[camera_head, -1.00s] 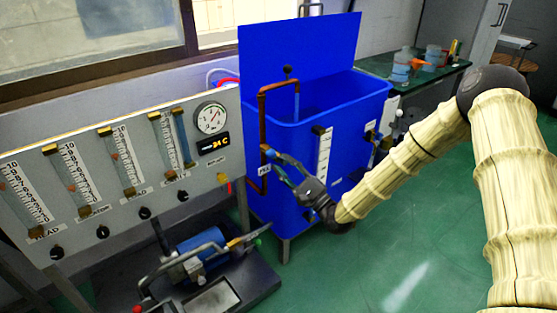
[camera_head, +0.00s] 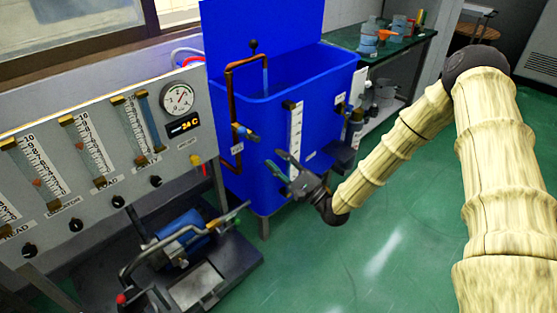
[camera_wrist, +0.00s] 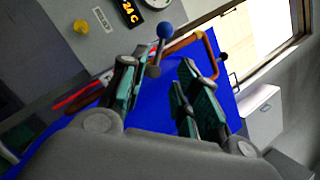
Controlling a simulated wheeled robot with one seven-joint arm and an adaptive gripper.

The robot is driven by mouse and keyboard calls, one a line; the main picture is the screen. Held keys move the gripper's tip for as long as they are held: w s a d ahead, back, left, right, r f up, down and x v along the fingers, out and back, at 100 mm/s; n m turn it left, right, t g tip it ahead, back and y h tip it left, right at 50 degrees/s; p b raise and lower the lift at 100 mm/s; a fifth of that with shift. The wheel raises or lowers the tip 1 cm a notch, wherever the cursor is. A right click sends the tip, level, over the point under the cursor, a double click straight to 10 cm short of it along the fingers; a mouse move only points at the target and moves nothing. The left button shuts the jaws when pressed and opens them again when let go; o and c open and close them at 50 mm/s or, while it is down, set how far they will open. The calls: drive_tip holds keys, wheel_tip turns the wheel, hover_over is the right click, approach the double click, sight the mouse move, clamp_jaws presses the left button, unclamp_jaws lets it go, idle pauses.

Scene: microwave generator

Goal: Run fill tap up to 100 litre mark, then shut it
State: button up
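The fill tap (camera_head: 240,132) is on a copper pipe (camera_head: 230,98) at the left front of the blue tank (camera_head: 262,125). Its blue ball-ended lever shows in the wrist view (camera_wrist: 165,31). A pale blue stream (camera_head: 266,78) hangs below the pipe's spout inside the tank. The white level scale (camera_head: 296,132) is on the tank front, with a black piece near its top; its marks are too small to read. My gripper (camera_head: 277,173) is open and empty, in front of the tank, below and right of the tap. Its spread fingers also show in the wrist view (camera_wrist: 160,92).
A grey panel (camera_head: 70,135) with flow tubes, knobs, a dial and a 24 C display stands on the left. A blue pump on a dark base (camera_head: 200,270) lies below it. A bench with bottles (camera_head: 395,38) is behind. Green floor is clear at front right.

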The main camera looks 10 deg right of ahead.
sight(248, 135)
idle(0.4)
drive_tip(key=shift+r, duration=0.15)
drive_tip(key=c, duration=0.5)
drive_tip(key=r+n+g+p, duration=0.1)
drive_tip(key=r+n, duration=0.1)
drive_tip(key=w+a+r+n+g+y+p, duration=0.1)
drive_tip(key=n+g, duration=0.1)
drive_tip(key=n, duration=0.1)
drive_tip(key=r+n+g+p, duration=0.1)
drive_tip(key=r+n+g, duration=0.1)
drive_tip(key=shift+w+a+r+n+y+p, duration=0.2)
drive_tip(key=shift+r+n+y+p, duration=0.1)
drive_tip(key=shift+p, duration=0.05)
clamp_jaws()
drive_tip(key=w+d+r+n+g+h+p, duration=0.3)
drive_tip(key=d+r+n+g+h+p, duration=0.25)
drive_tip(key=d+r+n, duration=0.5)
drive_tip(key=shift+n+t+y, duration=0.25)
drive_tip(key=shift+n, duration=0.4)
drive_tip(key=shift+w+a+f+b, duration=0.2)
drive_tip(key=shift+w+a+f, duration=0.5)
drive_tip(key=shift+a+f, duration=1.1)
drive_tip(key=shift+w+a+f+b, duration=0.15)
drive_tip(key=shift+w+a+f, duration=0.65)
drive_tip(key=shift+a, duration=1.85)
drive_tip(key=shift+w+a+f+b, duration=0.2)
drive_tip(key=shift+w+a+f, duration=0.4)
drive_tip(key=shift+a+f, duration=1.25)
